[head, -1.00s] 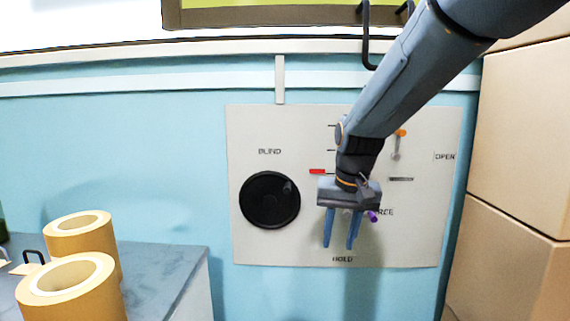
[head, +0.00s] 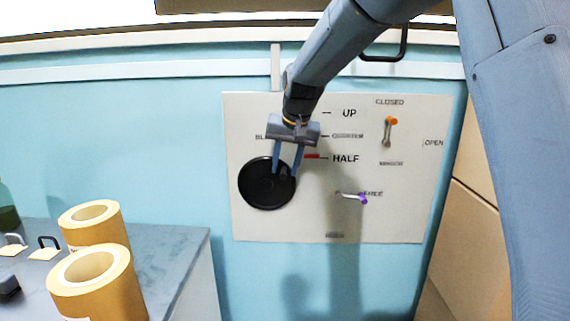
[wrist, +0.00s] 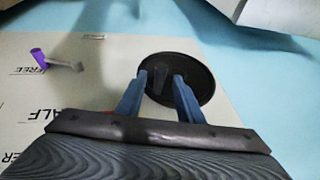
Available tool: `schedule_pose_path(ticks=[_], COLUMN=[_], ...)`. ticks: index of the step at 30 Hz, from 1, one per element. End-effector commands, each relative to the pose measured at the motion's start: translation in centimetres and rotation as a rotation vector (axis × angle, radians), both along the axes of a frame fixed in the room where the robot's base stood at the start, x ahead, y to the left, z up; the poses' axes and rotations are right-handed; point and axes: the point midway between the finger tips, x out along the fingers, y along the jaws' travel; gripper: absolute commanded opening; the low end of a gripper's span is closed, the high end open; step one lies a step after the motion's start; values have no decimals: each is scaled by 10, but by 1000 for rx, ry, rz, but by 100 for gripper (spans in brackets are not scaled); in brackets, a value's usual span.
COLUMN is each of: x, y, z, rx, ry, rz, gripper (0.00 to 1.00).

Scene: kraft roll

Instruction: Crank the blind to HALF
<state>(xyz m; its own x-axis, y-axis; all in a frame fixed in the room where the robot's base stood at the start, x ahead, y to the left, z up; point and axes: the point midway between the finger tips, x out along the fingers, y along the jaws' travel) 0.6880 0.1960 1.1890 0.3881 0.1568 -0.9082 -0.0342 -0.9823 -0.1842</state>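The round black crank disc (head: 258,190) is on the pale wall panel under the partly hidden BLIND label, and it also shows in the wrist view (wrist: 200,75). A dark knob (wrist: 160,78) stands near its rim. My gripper (head: 285,175) is in front of the disc, its two blue fingers apart on either side of the knob. I cannot tell whether they touch it. A red marker (head: 311,156) sits level with the HALF label (head: 345,158), below UP and QUARTER.
An orange-tipped lever (head: 389,132) points up near CLOSED, with OPEN to its right. Kraft rolls (head: 95,280) stand on the grey counter (head: 178,255) at left. Tan boxes (head: 465,240) stand at right. A black handle (head: 402,45) is above the panel.

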Motion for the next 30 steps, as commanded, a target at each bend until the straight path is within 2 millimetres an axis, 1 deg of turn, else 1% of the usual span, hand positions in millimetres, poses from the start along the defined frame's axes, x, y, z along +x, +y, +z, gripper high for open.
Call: schedule_pose_path(ticks=[4, 10, 11, 15, 16, 17, 25, 30], x=[2, 2, 2, 2, 2, 2, 2, -1], y=[1, 1, 1, 1, 1, 1, 2, 9], z=[-5, -6, -6, -6, -6, -6, -6, -8], rx=[0, 0, 0, 0, 0, 0, 2, 27], ry=[0, 0, 0, 0, 0, 0, 0, -1], rz=[0, 0, 0, 0, 0, 0, 2, 16], gripper=[33, 33, 32, 8, 3, 0, 0, 0])
